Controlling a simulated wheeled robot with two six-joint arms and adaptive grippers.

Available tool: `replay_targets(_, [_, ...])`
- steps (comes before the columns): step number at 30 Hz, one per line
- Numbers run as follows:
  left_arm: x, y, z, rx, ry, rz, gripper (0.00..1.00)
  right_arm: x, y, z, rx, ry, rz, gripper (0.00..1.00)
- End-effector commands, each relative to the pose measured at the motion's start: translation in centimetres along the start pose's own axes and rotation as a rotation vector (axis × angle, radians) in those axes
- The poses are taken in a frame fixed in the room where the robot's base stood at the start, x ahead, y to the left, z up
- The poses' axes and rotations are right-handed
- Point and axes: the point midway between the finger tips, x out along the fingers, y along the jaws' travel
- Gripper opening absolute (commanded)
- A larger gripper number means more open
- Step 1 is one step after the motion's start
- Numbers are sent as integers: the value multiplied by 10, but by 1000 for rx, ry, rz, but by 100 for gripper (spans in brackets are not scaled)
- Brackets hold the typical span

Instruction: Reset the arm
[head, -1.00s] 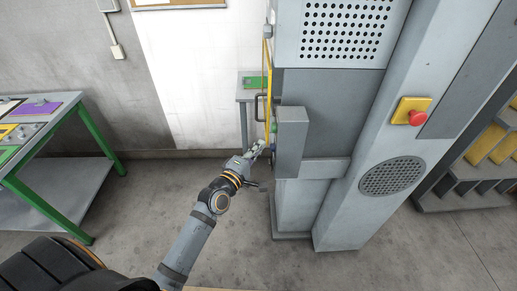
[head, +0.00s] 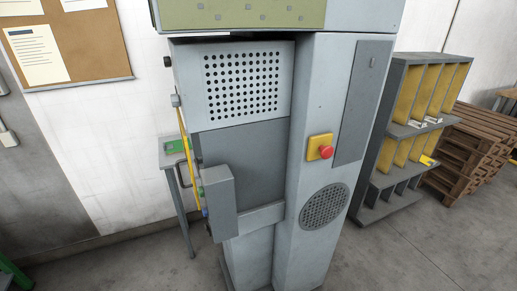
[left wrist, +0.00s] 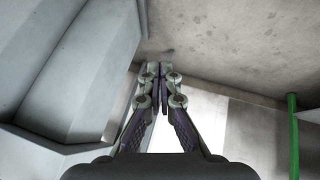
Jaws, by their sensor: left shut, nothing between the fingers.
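My left gripper (left wrist: 162,68) shows in the left wrist view with its fingers closed together and nothing between them. Grey machine panels stand to its left in that view, and bare floor lies beyond the fingertips. Neither arm shows in the head view. The grey machine (head: 245,150) stands upright in the middle of the head view. It has a perforated panel, a round grille (head: 325,206) and a red button (head: 327,152) on a yellow plate. A grey box (head: 219,203) juts from its lower left side. My right gripper is in no view.
A small side table (head: 172,158) with a green item stands behind the machine's left side. A shelf (head: 410,125) with yellow dividers and stacked pallets (head: 475,150) stand to the right. A green table leg (left wrist: 293,130) shows in the left wrist view. Floor at front right is clear.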

Motion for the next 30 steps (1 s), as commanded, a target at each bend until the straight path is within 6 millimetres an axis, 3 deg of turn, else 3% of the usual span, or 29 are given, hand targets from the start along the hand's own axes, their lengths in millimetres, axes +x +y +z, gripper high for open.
replay_targets(1, [0,-26,40,81,-72,-50,0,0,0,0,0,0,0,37])
replay_targets(3, [-5,-60,91,205,-171,-105,0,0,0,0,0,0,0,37])
replay_targets(6, [-20,-99,152,358,-302,-154,0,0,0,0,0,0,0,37])
replay_targets(10, [-41,-132,204,495,-426,-179,0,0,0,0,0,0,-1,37])
replay_targets(15, [-53,-148,228,561,-486,-185,0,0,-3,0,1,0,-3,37])
replay_targets(30, [-54,-148,229,562,-488,-185,0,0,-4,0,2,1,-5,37])
